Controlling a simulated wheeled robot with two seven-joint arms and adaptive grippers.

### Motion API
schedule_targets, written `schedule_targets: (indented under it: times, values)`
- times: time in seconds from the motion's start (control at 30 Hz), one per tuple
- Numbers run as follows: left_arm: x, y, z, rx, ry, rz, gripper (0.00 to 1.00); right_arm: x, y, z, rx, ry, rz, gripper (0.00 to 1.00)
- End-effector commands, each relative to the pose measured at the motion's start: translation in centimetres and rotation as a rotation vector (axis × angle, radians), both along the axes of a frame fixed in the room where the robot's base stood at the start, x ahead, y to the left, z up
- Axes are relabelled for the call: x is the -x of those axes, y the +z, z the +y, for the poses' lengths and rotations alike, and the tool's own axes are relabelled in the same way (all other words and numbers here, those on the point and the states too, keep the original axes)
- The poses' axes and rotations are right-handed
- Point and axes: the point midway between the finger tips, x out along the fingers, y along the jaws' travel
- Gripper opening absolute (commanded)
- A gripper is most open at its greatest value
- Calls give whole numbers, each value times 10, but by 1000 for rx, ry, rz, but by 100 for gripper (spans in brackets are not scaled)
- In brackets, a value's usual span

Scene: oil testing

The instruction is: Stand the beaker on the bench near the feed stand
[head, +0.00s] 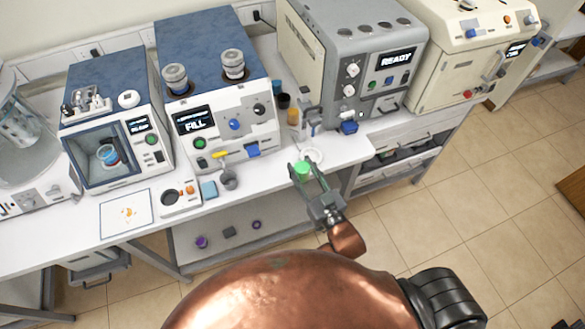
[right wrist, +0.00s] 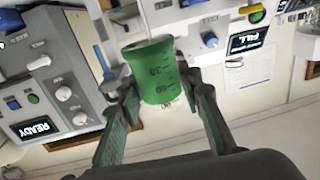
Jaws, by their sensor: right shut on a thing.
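The green beaker (head: 302,173) is between the fingers of my right gripper (head: 304,167), at the bench's front edge in the head view. In the right wrist view the beaker (right wrist: 156,72) fills the space between the two fingers, with dark graduation marks facing me. My right gripper is shut on it. Whether it touches the bench (head: 345,152) cannot be told. A white ring-shaped piece (head: 314,155) lies just behind the beaker, below a small fixture with a blue part (head: 348,127); I cannot tell for sure which piece is the feed stand. My left gripper is not in view.
The machine showing READY (head: 397,60) stands behind to the right, and the one showing FILL (head: 195,122) to the left. Bare bench lies right of the ring.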

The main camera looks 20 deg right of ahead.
Motion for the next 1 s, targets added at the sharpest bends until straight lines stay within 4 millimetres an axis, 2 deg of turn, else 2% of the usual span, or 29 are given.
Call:
schedule_targets:
  times: [0.13,0.37,0.47,0.77,1.0]
  values:
    - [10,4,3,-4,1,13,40,8,1,20,4,120,-4,6]
    - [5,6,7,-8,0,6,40,13,0,38,3,218,-8,6]
    - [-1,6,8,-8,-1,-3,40,0,-7,38,2,224,-9,6]
    - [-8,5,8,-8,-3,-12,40,-70,-38,29,1,222,-9,6]
    - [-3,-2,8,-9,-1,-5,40,-105,-80,24,2,221,-6,6]
